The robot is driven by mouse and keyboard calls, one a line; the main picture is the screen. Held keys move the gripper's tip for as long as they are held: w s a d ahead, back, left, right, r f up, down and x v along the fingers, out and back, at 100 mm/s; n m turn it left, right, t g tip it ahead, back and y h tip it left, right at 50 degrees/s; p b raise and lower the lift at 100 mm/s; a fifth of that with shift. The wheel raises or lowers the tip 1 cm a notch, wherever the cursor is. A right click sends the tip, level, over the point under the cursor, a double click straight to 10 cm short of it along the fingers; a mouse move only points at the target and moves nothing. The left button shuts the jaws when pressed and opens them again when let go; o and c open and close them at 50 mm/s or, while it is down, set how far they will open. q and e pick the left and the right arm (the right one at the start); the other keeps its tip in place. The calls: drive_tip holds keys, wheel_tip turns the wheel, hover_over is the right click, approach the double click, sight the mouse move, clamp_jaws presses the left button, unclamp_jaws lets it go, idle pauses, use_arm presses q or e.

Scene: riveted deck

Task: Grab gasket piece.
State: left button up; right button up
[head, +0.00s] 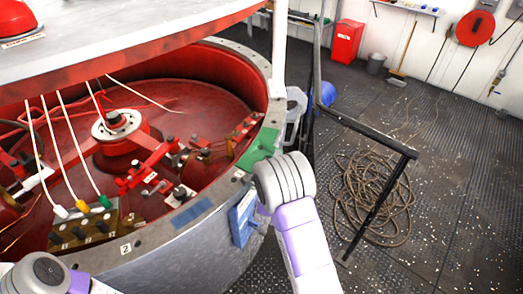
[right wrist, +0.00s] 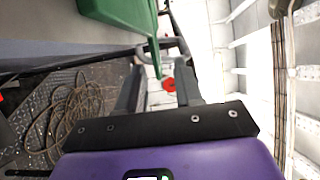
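A flat green piece (head: 258,150), which I take to be the gasket piece, lies on the grey rim of the large red-lined drum. A green block also fills the top edge of the right wrist view (right wrist: 118,12), and I cannot tell if it is the same piece. My right wrist covers the area just right of the green piece in the head view.
The drum rim (head: 160,240) curves across the left, under a heavy raised lid (head: 120,40). A blue strip (head: 187,215) lies on the rim, and a blue piece (head: 243,218) is on its side. A black railing (head: 365,133) and coiled rope (head: 375,195) are to the right.

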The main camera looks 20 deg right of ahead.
drive_tip(key=shift+x, duration=1.35)
drive_tip(key=shift+a, duration=0.1)
clamp_jaws()
